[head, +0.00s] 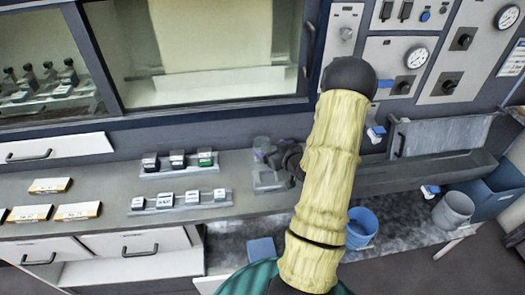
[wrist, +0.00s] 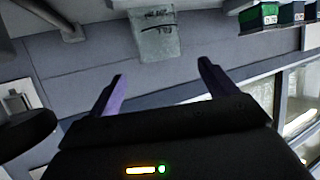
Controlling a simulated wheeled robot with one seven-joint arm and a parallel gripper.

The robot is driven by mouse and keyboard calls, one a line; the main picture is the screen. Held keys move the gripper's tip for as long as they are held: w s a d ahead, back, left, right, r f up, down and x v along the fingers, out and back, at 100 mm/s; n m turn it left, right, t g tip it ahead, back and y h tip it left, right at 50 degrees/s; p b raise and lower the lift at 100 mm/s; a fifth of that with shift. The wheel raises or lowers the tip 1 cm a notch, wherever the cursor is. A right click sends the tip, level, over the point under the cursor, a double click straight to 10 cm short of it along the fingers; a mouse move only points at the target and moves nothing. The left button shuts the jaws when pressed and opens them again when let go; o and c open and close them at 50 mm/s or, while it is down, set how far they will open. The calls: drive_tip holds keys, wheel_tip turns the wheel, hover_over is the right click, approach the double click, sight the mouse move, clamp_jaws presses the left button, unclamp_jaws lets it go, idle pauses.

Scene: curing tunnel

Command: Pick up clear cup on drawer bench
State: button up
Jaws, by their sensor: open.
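A clear cup (head: 262,144) stands on the drawer bench (head: 235,165), just left of my gripper in the head view and partly covered by it. In the wrist view, a translucent container with dark writing (wrist: 155,34), apparently this cup, shows beyond the fingertips, roughly in line with the gap between them. My gripper (wrist: 161,70) is open, with nothing between its two fingers. In the head view my gripper (head: 288,158) is small and dark, and its fingers cannot be made out.
Two small racks with several labelled blocks (head: 178,162) stand left of the cup, one holding a green block (head: 206,157). Several white-topped boxes (head: 77,211) lie farther left. A glazed cabinet (head: 210,50) is behind. A blue bucket (head: 361,227) and grey bucket (head: 453,210) stand to the right.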

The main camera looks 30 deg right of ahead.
sight(258, 141)
drive_tip(key=shift+w, duration=0.1)
drive_tip(key=shift+p+x, duration=1.25)
drive_tip(key=shift+x, duration=1.3)
drive_tip(key=c, duration=1.3)
wheel_tip(258, 141, up, 10)
drive_tip(key=shift+b, duration=1.05)
